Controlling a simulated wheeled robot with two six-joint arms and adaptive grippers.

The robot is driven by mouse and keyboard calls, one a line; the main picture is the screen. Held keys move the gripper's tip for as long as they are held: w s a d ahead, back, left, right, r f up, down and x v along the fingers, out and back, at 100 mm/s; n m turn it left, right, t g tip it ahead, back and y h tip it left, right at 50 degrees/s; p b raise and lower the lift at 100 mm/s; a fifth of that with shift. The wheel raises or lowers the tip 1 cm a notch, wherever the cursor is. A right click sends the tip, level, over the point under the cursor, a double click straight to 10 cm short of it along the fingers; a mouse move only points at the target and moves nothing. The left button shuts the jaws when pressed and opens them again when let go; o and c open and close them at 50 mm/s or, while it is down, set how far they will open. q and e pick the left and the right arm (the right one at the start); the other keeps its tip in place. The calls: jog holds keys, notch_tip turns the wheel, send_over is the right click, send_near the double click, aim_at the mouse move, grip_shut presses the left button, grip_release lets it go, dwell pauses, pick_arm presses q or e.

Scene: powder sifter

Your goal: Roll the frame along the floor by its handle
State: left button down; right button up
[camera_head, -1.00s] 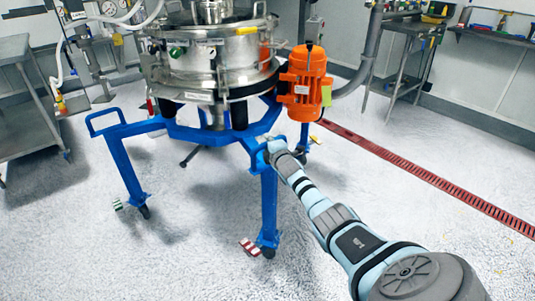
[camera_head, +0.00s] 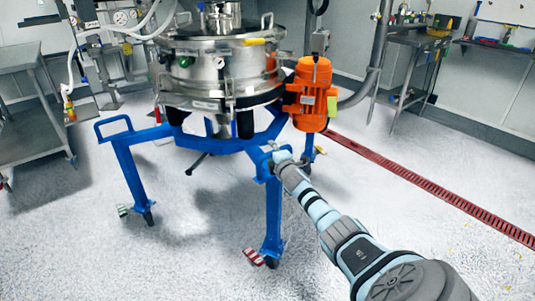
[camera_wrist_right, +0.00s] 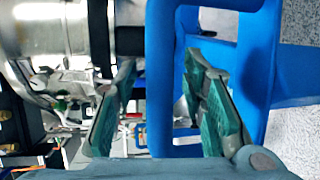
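The blue frame (camera_head: 231,142) stands on casters on the floor and carries a steel sifter (camera_head: 222,72) with an orange motor (camera_head: 310,93). One blue loop handle (camera_head: 114,124) shows at its left corner. My right gripper (camera_head: 275,160) is at the near right corner, where its fingers are small and partly hidden. In the right wrist view a blue handle bar (camera_wrist_right: 160,75) stands between the two green-padded fingers of this gripper (camera_wrist_right: 160,110). The fingers are apart, with visible gaps on both sides of the bar. My left gripper is not in view.
A steel table (camera_head: 22,101) stands at the left and a workbench (camera_head: 411,68) at the back right. A red floor drain (camera_head: 430,186) runs diagonally at the right. The floor in front of the frame is clear. One near caster (camera_head: 271,261) has a red-and-white pedal.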

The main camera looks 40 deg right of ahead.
jog(key=v, duration=1.2)
dwell(0.5)
